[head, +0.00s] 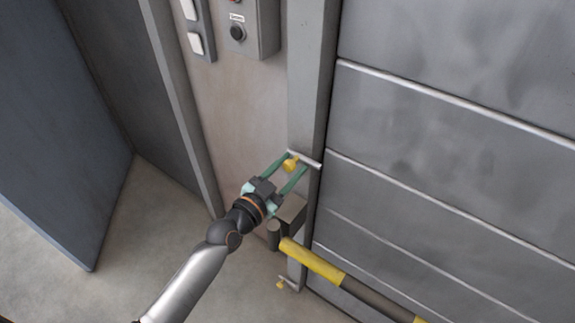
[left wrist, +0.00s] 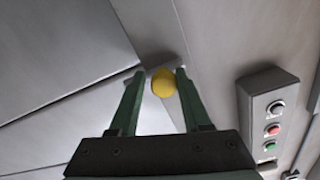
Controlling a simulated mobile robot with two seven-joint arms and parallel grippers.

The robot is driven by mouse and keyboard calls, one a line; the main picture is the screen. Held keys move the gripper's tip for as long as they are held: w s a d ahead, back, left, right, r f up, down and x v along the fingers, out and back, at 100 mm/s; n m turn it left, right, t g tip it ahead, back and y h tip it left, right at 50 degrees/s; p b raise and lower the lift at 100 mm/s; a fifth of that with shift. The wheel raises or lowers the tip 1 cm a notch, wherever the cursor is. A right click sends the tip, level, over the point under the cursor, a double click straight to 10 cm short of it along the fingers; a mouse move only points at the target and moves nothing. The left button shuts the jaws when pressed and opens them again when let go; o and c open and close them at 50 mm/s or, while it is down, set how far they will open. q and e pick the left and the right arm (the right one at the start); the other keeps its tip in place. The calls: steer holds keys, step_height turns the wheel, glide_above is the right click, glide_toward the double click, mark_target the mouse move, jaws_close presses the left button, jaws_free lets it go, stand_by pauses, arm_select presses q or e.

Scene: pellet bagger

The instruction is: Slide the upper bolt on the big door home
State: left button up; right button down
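The big grey panelled door (head: 440,130) fills the right of the head view. The upper bolt (head: 311,160) is a thin silver bar at the door's left edge, on the frame post, with a yellow knob (head: 290,164). My left gripper (head: 293,163) is open, its two green fingers on either side of the knob. In the left wrist view the yellow knob (left wrist: 164,83) sits between the fingertips, with gaps showing beside it. Whether a finger touches it is unclear. A lower bolt with a yellow knob (head: 280,285) shows further down the post. My right gripper is not in view.
A yellow and black bar (head: 315,262) crosses in front of the door below my left gripper, joined to a grey block on the post. A control box (head: 250,28) with buttons hangs on the wall above. A blue-grey panel (head: 50,130) stands at left, with bare floor below.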

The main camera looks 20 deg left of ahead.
arm_select(q)
steer(key=o, duration=0.4)
steer(key=shift+d, duration=0.1)
steer(key=shift+c, duration=0.2)
steer(key=shift+s, duration=0.1)
steer(key=b+v, duration=0.1)
steer(key=v, duration=1.1)
steer(key=shift+s, duration=0.15)
steer(key=shift+r, duration=0.1)
steer(key=s+f+n+g+y, duration=0.1)
steer(key=s+f+n+g, duration=0.1)
steer(key=s+f, duration=0.2)
steer(key=s+f+n+g+y+p, duration=0.1)
steer(key=s+f+g, duration=0.2)
steer(key=f, duration=0.7)
steer(key=s+f+n+g+y, duration=0.2)
steer(key=s+f, duration=0.4)
steer(key=f, duration=0.1)
steer(key=shift+f+n+g, duration=0.3)
steer(key=shift+f+g, duration=0.1)
steer(key=shift+w, duration=0.1)
steer(key=shift+c, duration=0.4)
